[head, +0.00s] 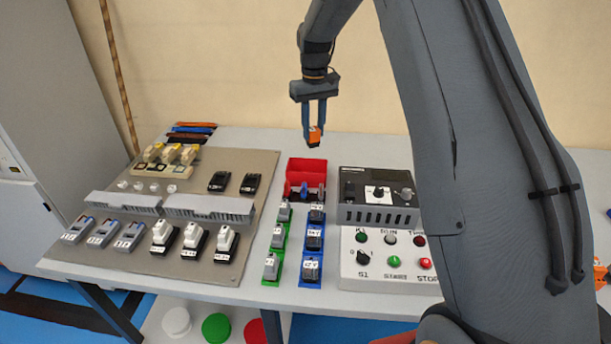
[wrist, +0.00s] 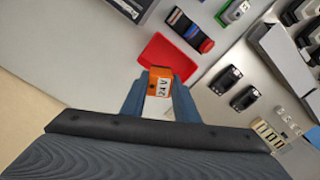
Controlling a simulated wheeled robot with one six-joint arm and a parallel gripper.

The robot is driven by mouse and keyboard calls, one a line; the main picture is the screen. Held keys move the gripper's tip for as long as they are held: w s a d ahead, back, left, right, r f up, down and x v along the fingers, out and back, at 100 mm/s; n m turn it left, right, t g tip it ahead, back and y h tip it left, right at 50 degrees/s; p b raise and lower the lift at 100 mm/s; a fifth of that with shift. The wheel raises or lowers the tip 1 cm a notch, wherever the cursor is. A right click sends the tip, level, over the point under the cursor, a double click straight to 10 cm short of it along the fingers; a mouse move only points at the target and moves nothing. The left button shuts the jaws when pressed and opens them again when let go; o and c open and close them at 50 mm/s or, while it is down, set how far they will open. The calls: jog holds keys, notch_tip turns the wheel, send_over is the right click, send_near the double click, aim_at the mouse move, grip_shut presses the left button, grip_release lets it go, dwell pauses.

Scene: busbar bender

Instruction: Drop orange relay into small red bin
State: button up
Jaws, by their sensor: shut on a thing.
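The orange relay (head: 315,134) is held between the fingertips of my gripper (head: 314,128), which is shut on it. In the wrist view the relay (wrist: 160,81) sits between the two fingers of my gripper (wrist: 160,85), with a white label facing the camera. The small red bin (head: 306,173) stands on the table toward the back. The relay hangs in the air above the bin's back edge in the head view. In the wrist view the bin (wrist: 170,55) lies beyond the relay, which partly covers it.
A panel (head: 150,250) with breakers and wire ducts lies left of the bin. Green (head: 272,262) and blue (head: 312,262) strips with grey-and-black parts lie in front of it. A control box (head: 377,190) stands close to its right. Coloured bars (head: 190,132) lie at the back left.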

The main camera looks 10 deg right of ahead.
aim_at(313, 139)
jog(key=shift+f+b, duration=0.95)
jog(key=shift+f, duration=1.1)
jog(key=shift+a, duration=0.1)
jog(key=o, duration=1.2)
jog(key=shift+o, duration=0.2)
jog(key=shift+r, duration=0.1)
jog(key=shift+r+b, duration=0.95)
jog(key=shift+r, duration=2.9)
jog(key=shift+s, duration=0.1)
jog(key=s+f, duration=0.3)
jog(key=s, duration=0.8)
jog(key=s+f+m, duration=0.1)
jog(key=s+f, duration=0.2)
jog(key=s, duration=0.9)
jog(key=s+f+m, duration=0.1)
jog(key=s+f, duration=0.3)
jog(key=s, duration=0.8)
jog(key=shift+s+t, duration=0.2)
jog(key=shift+t, duration=0.1)
